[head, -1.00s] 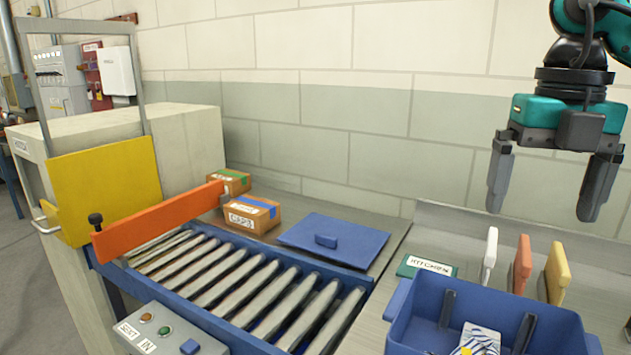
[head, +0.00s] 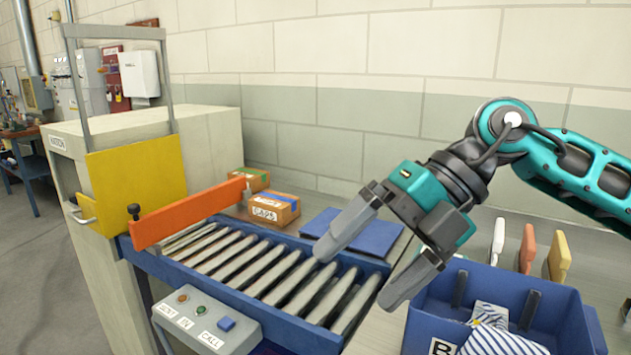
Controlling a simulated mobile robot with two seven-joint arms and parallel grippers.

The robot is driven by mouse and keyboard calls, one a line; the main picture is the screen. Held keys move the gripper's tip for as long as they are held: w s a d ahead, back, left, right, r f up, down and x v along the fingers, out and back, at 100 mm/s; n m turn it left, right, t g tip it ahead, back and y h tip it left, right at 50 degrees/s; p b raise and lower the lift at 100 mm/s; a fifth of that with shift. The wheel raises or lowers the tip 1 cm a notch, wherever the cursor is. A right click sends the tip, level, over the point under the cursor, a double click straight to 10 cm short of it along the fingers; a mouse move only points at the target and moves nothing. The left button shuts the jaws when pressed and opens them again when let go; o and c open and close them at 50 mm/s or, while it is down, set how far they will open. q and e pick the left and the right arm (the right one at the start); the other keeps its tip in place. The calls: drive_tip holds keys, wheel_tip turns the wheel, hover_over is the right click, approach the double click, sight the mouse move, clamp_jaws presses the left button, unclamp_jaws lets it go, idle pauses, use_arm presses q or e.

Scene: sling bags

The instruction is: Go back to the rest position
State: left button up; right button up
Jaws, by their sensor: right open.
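My right gripper (head: 370,262) is open and empty. It hangs tilted in front of the blue flat lid (head: 322,222) and above the right end of the roller conveyor (head: 262,275), its fingers pointing down and left. It hides part of the lid and the bench behind it. The right arm comes in from the right edge. My left gripper does not show.
A blue bin (head: 555,305) with striped cloth (head: 495,340) stands at the lower right. White, orange and yellow upright pieces (head: 527,248) stand behind it. An orange bar (head: 190,213) crosses the conveyor by a yellow panel (head: 135,185). Cardboard boxes (head: 274,209) sit behind. A button box (head: 205,320) is in front.

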drive_tip(key=s+a+r+m+t+y, duration=0.2)
drive_tip(key=a+r+m+y, duration=0.45)
drive_tip(key=y, duration=0.65)
drive_tip(key=w+d+f+m+t+h, duration=0.25)
drive_tip(key=w+m+t, duration=0.45)
drive_tip(key=m+t, duration=0.75)
drive_tip(key=d+f+m+t+h, duration=0.1)
drive_tip(key=d+f+m+h, duration=0.5)
drive_tip(key=f+h, duration=0.25)
drive_tip(key=d+f+m+t+h, duration=0.1)
drive_tip(key=d+f+m+h, duration=0.5)
drive_tip(key=f+h, duration=0.25)
drive_tip(key=s+d+f+m+g+h, duration=0.1)
drive_tip(key=s+d+f+m+g, duration=0.15)
drive_tip(key=s+f+g, duration=0.6)
drive_tip(key=s+d+f+m+g+h, duration=0.1)
drive_tip(key=s+d+f+g, duration=0.3)
drive_tip(key=s+f, duration=0.8)
drive_tip(key=w+a+f+n+t+y, duration=0.1)
drive_tip(key=w+a+f+t, duration=0.1)
drive_tip(key=w+f+t, duration=0.4)
drive_tip(key=shift+w+a+f+t, duration=0.3)
drive_tip(key=shift+f+t, duration=0.2)
drive_tip(key=shift+f, duration=0.45)
